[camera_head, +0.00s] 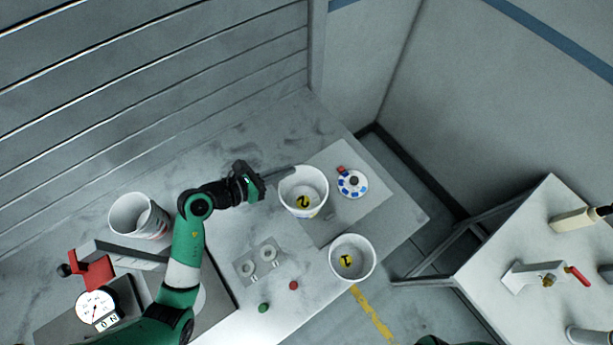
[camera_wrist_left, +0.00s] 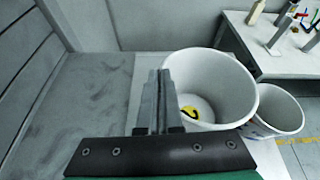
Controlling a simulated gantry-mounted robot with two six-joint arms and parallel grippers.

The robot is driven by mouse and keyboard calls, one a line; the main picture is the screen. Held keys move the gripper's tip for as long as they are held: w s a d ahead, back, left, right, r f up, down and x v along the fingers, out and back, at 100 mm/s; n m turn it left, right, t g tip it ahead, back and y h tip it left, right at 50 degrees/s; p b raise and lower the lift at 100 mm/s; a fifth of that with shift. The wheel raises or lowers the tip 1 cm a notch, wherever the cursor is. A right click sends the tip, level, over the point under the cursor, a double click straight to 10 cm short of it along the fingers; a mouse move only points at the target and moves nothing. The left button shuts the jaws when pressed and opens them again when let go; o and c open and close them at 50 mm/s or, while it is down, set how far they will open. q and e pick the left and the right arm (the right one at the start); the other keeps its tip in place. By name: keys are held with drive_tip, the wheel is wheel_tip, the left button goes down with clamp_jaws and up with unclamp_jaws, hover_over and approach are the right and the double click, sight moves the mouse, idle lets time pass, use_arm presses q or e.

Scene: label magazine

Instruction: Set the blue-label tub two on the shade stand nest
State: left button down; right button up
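The white tub two (camera_head: 315,177), with a yellow-and-black 2 on its inside floor, is at the middle of the head view; a bit of blue shows low on its outside. In the left wrist view tub two (camera_wrist_left: 232,80) is just beyond the fingers. My left gripper (camera_head: 291,170) reaches in from the left. Its fingers (camera_wrist_left: 165,78) are close together at the near rim of tub two, with the thin wall seemingly between them. The fingers hide that stretch of rim. Whether the tub is clear of the table I cannot tell. I cannot pick out the shade stand nest for sure.
Tub one (camera_head: 367,270) stands in front. Another white tub (camera_head: 122,215), a red-handled device (camera_head: 92,268) and a dial (camera_head: 95,305) are left. A side table (camera_head: 500,250) stands right.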

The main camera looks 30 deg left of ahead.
sight(303, 170)
use_arm(q)
drive_tip(key=w+f, duration=0.1)
drive_tip(key=w+d+f+b, duration=0.1)
drive_tip(key=w+f, duration=0.1)
drive_tip(key=w+f+b, duration=0.1)
drive_tip(key=f, duration=0.1)
drive_tip(key=shift+w+d+f, duration=0.25)
drive_tip(key=shift+w+d, duration=0.05)
drive_tip(key=shift+d, duration=0.1)
drive_tip(key=shift+w+d+f, duration=0.1)
drive_tip(key=shift+w+f, duration=0.15)
drive_tip(key=shift+w, duration=0.1)
drive_tip(key=f, duration=0.1)
drive_tip(key=f+b, duration=0.1)
drive_tip(key=f, duration=0.1)
drive_tip(key=shift+w+b, duration=0.25)
drive_tip(key=shift+b, duration=0.1)
drive_tip(key=shift+f, duration=0.4)
drive_tip(key=shift+r, duration=0.1)
drive_tip(key=c, duration=1.1)
unclamp_jaws()
drive_tip(key=shift+o, duration=0.2)
